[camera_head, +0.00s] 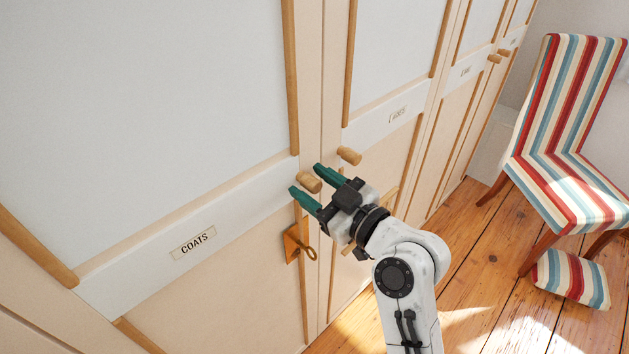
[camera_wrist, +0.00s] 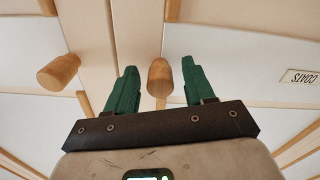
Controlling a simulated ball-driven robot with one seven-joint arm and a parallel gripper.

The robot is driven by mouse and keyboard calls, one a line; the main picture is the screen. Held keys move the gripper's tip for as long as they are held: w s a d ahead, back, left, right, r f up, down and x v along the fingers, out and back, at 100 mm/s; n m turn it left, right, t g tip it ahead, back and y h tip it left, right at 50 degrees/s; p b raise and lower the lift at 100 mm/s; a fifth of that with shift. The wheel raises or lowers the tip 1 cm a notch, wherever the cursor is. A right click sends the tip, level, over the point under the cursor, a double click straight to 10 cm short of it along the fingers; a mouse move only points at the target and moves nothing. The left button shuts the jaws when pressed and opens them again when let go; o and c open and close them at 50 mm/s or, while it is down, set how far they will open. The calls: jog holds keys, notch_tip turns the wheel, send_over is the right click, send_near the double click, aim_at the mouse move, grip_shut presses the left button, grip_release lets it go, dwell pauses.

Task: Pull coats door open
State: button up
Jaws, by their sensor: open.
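The coats door (camera_head: 130,100) is the large panelled door at left in the head view, with a COATS label (camera_head: 193,243) on its white rail. It looks shut. Its wooden knob (camera_head: 310,182) sits near the door's right edge. My gripper (camera_head: 306,182) is open, with its green fingers on either side of this knob. In the wrist view the knob (camera_wrist: 159,78) stands between the two fingers (camera_wrist: 158,88), with a gap to each. The COATS label also shows upside down there (camera_wrist: 300,77).
A neighbouring door's knob (camera_head: 349,156) is close to the right of my gripper. A striped chair (camera_head: 570,130) and a striped cushion (camera_head: 572,278) are at right on the wooden floor.

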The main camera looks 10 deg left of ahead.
jog(key=shift+c, duration=0.5)
grip_shut()
